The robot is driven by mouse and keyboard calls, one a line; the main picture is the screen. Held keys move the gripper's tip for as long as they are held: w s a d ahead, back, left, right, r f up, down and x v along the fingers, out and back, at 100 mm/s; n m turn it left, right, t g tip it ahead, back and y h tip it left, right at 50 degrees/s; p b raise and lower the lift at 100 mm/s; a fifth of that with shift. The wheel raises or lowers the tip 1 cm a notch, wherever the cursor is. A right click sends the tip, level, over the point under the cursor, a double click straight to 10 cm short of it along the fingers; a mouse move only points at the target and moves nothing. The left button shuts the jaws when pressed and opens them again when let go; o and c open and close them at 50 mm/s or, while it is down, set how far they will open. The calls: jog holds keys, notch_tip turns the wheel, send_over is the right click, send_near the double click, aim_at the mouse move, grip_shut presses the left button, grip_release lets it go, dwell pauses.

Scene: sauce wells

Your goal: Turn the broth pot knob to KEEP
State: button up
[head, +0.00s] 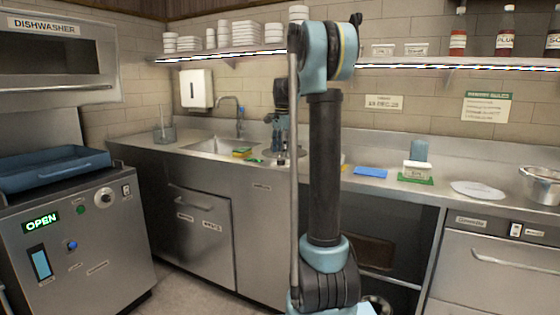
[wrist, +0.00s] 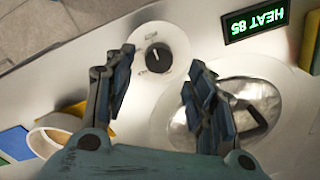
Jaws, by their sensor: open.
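The black knob (wrist: 157,58) sits on a round white dial plate (wrist: 173,41) in the wrist view. Its pointer mark faces roughly toward the top of the picture, and the small labels around it are too small to read surely. A green display (wrist: 256,18) beside it reads HEAT 85, upside down. The metal pot lid (wrist: 268,100) with a dark handle lies at the right, partly behind a finger. My gripper (wrist: 158,68) is open, its two fingers apart below and to either side of the knob, holding nothing. In the head view my gripper (head: 283,120) is small, over the counter beside the sink.
In the head view the sink (head: 215,146) and a yellow-green sponge (head: 242,152) are left of my gripper. A blue cloth (head: 370,172), a white tub (head: 417,168) and a metal bowl (head: 542,184) stand right on the counter. A shelf (head: 235,53) hangs above.

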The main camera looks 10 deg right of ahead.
aim_at(281, 160)
jog(key=shift+f, duration=2.1)
jog(key=c, duration=1.1)
jog(key=shift+a, duration=0.2)
jog(key=shift+w+d, duration=0.1)
jog(key=shift+d, duration=0.05)
